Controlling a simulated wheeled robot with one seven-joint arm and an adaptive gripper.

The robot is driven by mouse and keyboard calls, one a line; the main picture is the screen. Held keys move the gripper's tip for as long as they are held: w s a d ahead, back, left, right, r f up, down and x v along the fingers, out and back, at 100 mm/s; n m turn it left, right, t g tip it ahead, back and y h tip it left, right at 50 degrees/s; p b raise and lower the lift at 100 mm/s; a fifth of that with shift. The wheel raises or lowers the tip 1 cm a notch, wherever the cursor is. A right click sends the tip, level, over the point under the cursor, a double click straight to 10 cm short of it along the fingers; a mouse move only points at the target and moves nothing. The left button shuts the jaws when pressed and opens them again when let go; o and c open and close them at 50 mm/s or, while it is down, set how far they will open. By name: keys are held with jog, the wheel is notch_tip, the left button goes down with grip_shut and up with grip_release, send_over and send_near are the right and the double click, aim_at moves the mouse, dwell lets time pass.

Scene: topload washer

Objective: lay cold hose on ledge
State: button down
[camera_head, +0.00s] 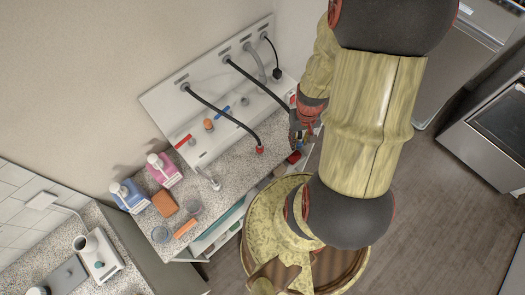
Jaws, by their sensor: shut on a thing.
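Two black hoses come out of the white wall panel. One black hose (222,113) ends in a red coupling (259,149) lying over the speckled ledge. The other, the cold hose (256,82), runs right and down to my gripper (301,137). Its end is hidden at the jaws, where small blue and yellow bits show. My gripper is shut on that hose, just past the right part of the ledge (236,160). My arm covers the area to the right of the jaws.
The panel (165,103) carries a red lever, a blue lever and an orange knob. A grey hose and a black plug hang at its right. A pink bottle (164,170), a blue bottle (130,197), a brown block and cups crowd the ledge's left end. A red object (293,157) sits below my gripper.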

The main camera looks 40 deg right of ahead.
jog(key=shift+s+a+f+n, duration=0.3)
jog(key=shift+s+a+f, duration=0.1)
jog(key=shift+s+a, duration=0.25)
jog(key=shift+w+a+n, duration=0.1)
jog(key=shift+w+n, duration=0.05)
jog(key=shift+n, duration=0.15)
jog(key=shift+w+d+f+n, duration=0.1)
jog(key=shift+w+d+n, duration=0.15)
jog(key=shift+n, duration=0.05)
jog(key=shift+w+d+f, duration=0.1)
jog(key=shift+w+f, duration=0.05)
jog(key=shift+w, duration=0.2)
jog(key=w+d+f, duration=0.1)
jog(key=w+f, duration=0.2)
jog(key=w, duration=0.1)
jog(key=w+d+f, duration=0.1)
jog(key=w+f, duration=0.2)
jog(key=w, duration=0.1)
jog(key=w+d+f, duration=0.1)
jog(key=w+f, duration=0.1)
jog(key=w, duration=0.2)
jog(key=shift+d+f, duration=0.25)
jog(key=shift+f, duration=0.15)
jog(key=shift+w+f, duration=0.2)
jog(key=shift+f, duration=0.05)
jog(key=shift+w+d+f, duration=0.1)
jog(key=shift+f, duration=1.55)
